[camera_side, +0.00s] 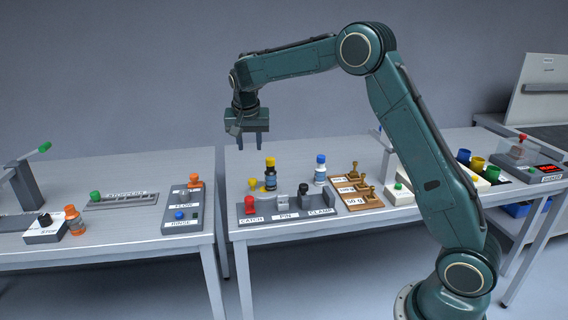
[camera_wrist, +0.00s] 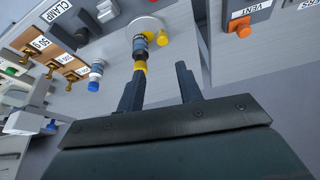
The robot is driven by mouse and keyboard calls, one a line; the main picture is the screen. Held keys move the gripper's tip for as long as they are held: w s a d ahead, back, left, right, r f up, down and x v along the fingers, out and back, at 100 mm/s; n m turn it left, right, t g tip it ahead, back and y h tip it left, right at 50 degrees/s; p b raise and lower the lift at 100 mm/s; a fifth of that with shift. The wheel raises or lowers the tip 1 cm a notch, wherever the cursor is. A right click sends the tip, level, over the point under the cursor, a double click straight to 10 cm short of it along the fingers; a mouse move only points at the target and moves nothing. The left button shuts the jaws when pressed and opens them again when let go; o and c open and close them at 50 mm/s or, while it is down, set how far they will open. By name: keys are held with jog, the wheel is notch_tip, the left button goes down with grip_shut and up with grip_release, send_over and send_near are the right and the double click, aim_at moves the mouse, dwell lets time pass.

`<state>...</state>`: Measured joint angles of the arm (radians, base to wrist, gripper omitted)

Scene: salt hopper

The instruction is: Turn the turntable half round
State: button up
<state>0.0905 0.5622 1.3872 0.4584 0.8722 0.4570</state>
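A pale round disc (camera_wrist: 130,30), which looks like the turntable, shows at the top of the wrist view. A dark bottle (camera_wrist: 139,46) with a yellow cap stands at it, with a yellow knob (camera_wrist: 163,38) beside the bottle. The bottle (camera_side: 270,180) and yellow knob (camera_side: 252,184) also show in the side view, where the disc is mostly hidden behind the fixtures. My gripper (camera_side: 254,144) is open and empty, pointing down, above and slightly left of the bottle. In the wrist view my gripper (camera_wrist: 161,70) has its fingers apart, touching nothing.
In front are red-knobbed CATCH (camera_side: 250,206), PIN and CLAMP fixtures. A blue-capped bottle (camera_side: 320,169) and brass weights on wooden blocks (camera_side: 357,191) stand to the right. A gap separates this table from the left one, which holds a button panel (camera_side: 181,212).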

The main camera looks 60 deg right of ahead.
aim_at(252, 180)
jog(key=shift+w+d+f+m, duration=0.2)
jog(key=shift+w+d+f, duration=0.1)
jog(key=shift+w+f, duration=0.25)
jog(key=shift+w+d+f+m, duration=0.25)
jog(key=shift+w+f, duration=0.1)
jog(key=shift+f, duration=0.35)
jog(key=shift+f, duration=0.15)
jog(key=x, duration=1.3)
jog(key=shift+d+f, duration=0.2)
jog(key=shift+d, duration=0.05)
jog(key=c, duration=0.7)
